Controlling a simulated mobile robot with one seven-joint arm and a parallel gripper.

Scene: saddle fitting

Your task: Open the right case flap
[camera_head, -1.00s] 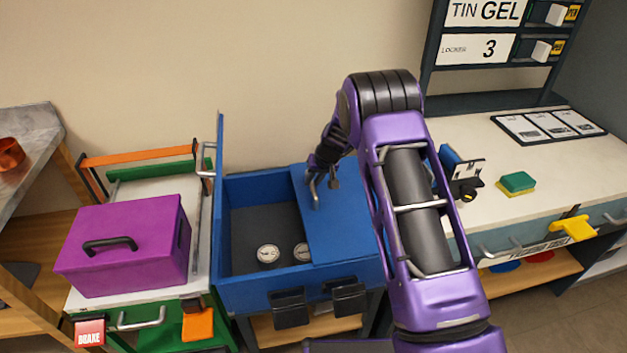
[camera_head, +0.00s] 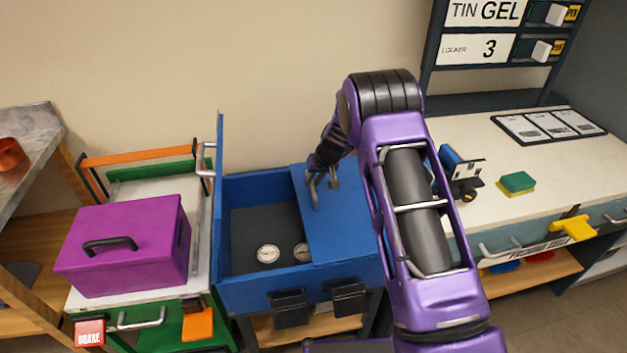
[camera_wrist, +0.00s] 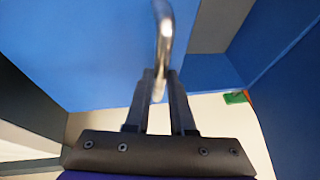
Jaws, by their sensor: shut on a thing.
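The blue case (camera_head: 245,292) stands in the middle of the head view. Its left flap (camera_head: 219,200) stands upright at the left side. The right flap (camera_head: 340,225) lies over the right part of the case and looks flat. A metal bar handle (camera_head: 314,195) sits near its inner edge. My gripper (camera_head: 323,182) is at this handle, above the flap. In the wrist view my gripper (camera_wrist: 165,88) has its fingers shut around the metal handle (camera_wrist: 166,30), with the blue flap (camera_wrist: 95,45) behind it. My arm hides the case's right side in the head view.
Two round white-faced items (camera_head: 268,254) lie inside the case's open left part. Black latches (camera_head: 289,308) hang at its front. A purple box (camera_head: 125,245) stands on the left cart. The right counter holds a sponge (camera_head: 516,183) and a small blue-black device (camera_head: 460,175).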

